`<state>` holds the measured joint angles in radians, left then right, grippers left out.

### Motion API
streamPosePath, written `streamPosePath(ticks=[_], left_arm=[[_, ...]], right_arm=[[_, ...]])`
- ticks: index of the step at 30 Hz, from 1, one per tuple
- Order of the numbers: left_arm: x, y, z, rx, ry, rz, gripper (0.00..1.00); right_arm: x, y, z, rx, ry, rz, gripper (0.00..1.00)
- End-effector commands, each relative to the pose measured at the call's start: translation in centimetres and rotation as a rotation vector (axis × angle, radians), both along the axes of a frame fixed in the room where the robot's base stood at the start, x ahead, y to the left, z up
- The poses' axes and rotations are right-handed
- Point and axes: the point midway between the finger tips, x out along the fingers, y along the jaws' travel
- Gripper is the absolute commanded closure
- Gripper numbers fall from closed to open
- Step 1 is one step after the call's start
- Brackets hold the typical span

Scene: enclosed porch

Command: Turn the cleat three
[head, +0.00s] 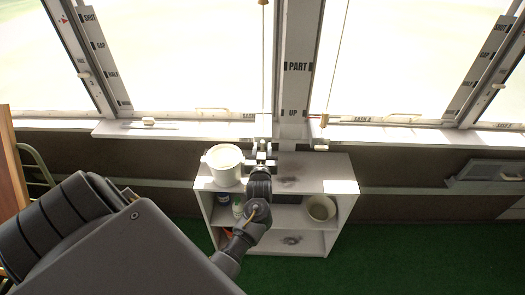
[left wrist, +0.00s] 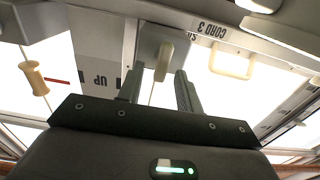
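My left gripper (head: 263,150) is in front of the post between the two windows, just above the white shelf unit. In the left wrist view it is open, with one dark finger on each side of a cream tab (left wrist: 163,60). The tab stands on a grey block (left wrist: 160,40) and seems to be a cleat. Small gaps show between it and both fingers; I cannot tell its depth relative to the tips. In the head view, my gripper hides this tab. My right gripper is out of view.
A white bucket (head: 223,164) stands on the shelf unit (head: 320,172), close left of my gripper. A cord pull (head: 324,120) hangs to the right, and another cream piece (head: 321,147) is below it. A cream handle (left wrist: 232,62) is beside the label. Green floor at right is clear.

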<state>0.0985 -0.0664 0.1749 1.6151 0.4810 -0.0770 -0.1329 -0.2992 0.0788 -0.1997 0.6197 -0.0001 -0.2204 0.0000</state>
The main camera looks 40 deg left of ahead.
Motion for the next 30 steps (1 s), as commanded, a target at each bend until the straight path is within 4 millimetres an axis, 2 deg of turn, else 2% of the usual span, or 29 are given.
streamPosePath(ticks=[4,13,21,30], left_arm=[[0.81,0.67,-0.09,0.000,0.000,0.001,0.65],[0.97,0.80,0.06,-0.001,0.001,0.001,0.65],[0.95,0.76,0.04,-0.001,0.001,0.000,0.99],[0.96,0.73,0.10,0.012,0.010,0.000,1.00]], right_arm=[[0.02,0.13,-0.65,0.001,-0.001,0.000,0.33],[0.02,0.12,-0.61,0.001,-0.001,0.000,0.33],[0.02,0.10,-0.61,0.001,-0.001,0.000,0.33],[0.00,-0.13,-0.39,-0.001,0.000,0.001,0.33]])
